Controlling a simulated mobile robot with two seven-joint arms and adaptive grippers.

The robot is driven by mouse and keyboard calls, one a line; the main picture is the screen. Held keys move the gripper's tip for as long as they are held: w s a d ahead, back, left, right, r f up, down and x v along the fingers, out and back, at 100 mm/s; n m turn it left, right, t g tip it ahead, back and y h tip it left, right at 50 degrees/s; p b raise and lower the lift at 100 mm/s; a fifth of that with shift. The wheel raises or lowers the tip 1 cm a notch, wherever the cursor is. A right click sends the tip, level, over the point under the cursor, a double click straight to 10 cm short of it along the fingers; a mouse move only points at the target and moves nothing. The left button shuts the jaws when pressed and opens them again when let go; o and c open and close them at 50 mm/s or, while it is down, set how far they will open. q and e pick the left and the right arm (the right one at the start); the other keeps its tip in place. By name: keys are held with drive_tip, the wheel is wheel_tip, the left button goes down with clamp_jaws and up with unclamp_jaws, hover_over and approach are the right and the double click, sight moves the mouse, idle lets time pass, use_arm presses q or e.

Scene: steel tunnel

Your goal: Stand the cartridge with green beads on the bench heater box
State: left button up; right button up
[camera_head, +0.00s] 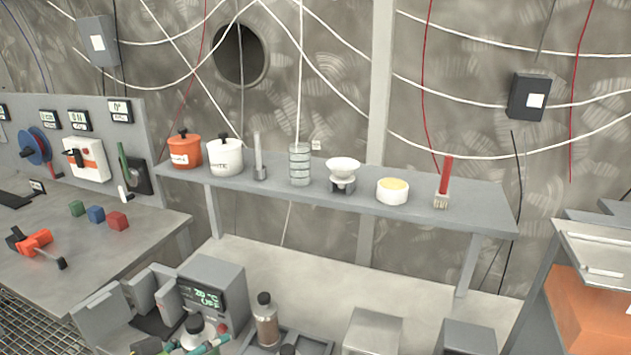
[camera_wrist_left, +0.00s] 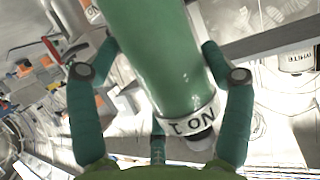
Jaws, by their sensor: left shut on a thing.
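My left gripper (camera_head: 195,345) has teal fingers and is at the bottom of the head view, in front of a grey box with a lit display reading 20 °C OFF (camera_head: 212,285), which looks like the bench heater box. In the left wrist view the fingers (camera_wrist_left: 160,75) are shut around a green cylinder, the cartridge with green beads (camera_wrist_left: 160,50), with a white lettered band and a dark cap at one end. In the head view only its black cap and pale top (camera_head: 194,324) show; its lower part is out of frame. My right gripper is not in view.
A black-capped bottle with brownish contents (camera_head: 266,325) stands in a grey tray (camera_head: 315,345) right of the heater. Grey boxes (camera_head: 374,330) stand further right. A shelf (camera_head: 440,212) with pots and glassware spans above. Bare bench (camera_head: 300,270) lies behind the heater's right side.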

use_arm(q)
drive_tip(key=s+r+m+g+h, duration=0.3)
drive_tip(key=s+r+m, duration=0.1)
drive_tip(key=s, duration=0.3)
drive_tip(key=shift+d+r+g, duration=0.3)
drive_tip(key=shift+d, duration=0.1)
drive_tip(key=shift+h, duration=0.3)
